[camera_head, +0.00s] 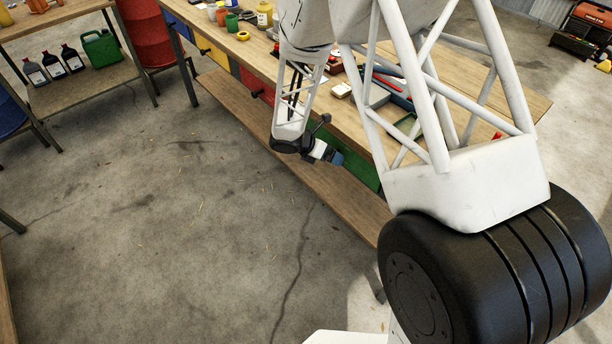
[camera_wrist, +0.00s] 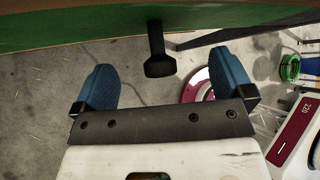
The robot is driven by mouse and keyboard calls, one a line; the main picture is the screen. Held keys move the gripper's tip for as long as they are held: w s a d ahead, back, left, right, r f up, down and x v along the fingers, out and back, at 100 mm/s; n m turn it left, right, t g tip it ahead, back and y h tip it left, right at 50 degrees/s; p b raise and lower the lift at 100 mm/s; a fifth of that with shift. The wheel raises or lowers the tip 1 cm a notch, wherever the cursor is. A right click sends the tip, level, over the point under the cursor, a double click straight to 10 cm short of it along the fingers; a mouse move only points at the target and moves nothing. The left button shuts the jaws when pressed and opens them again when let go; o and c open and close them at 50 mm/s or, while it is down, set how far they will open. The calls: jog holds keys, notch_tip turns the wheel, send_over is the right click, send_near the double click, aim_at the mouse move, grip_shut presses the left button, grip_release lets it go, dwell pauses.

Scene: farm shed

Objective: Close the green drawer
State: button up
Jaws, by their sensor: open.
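The green drawer (camera_head: 362,173) is under the workbench top, partly hidden behind my arm. A green surface, possibly its inside, shows through my arm's struts. In the wrist view its green face (camera_wrist: 60,27) runs across the top, with a dark handle (camera_wrist: 157,55) sticking out from it. My gripper (camera_head: 334,157) is beside the green drawer, below the bench top. In the wrist view my gripper (camera_wrist: 163,80) is open, its blue fingers wide apart with the dark handle between them. No finger visibly touches the handle.
The workbench top (camera_head: 290,68) holds pots, tools and trays. A low wooden shelf (camera_head: 250,125) runs beneath it. A yellow drawer (camera_head: 215,58) and a red drawer (camera_head: 256,86) are left of the green one. The concrete floor (camera_head: 170,220) in front is clear.

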dwell(0.3)
jog(key=v, duration=0.7)
dwell(0.8)
dwell(0.4)
jog(key=s+d+r+m+g+y, duration=0.1)
jog(key=s+d+r+m+y, duration=0.1)
jog(key=s+d+r+m, duration=0.75)
jog(key=s+d+r+m+g+y, duration=0.1)
jog(key=s+d+r+m, duration=0.5)
jog(key=r, duration=0.6)
jog(key=s+d+r+m+y, duration=0.1)
jog(key=s+d+r+m, duration=0.1)
jog(key=s, duration=0.4)
jog(key=s+d+r+m+t+y, duration=0.1)
jog(key=s+d+r+m+y, duration=0.1)
jog(key=s+r+m, duration=0.3)
jog(key=s+d+r+m+y, duration=0.2)
jog(key=s+d+r+m, duration=0.1)
jog(key=s+m, duration=0.3)
jog(key=shift+s+r+t, duration=0.3)
jog(key=shift+s, duration=0.8)
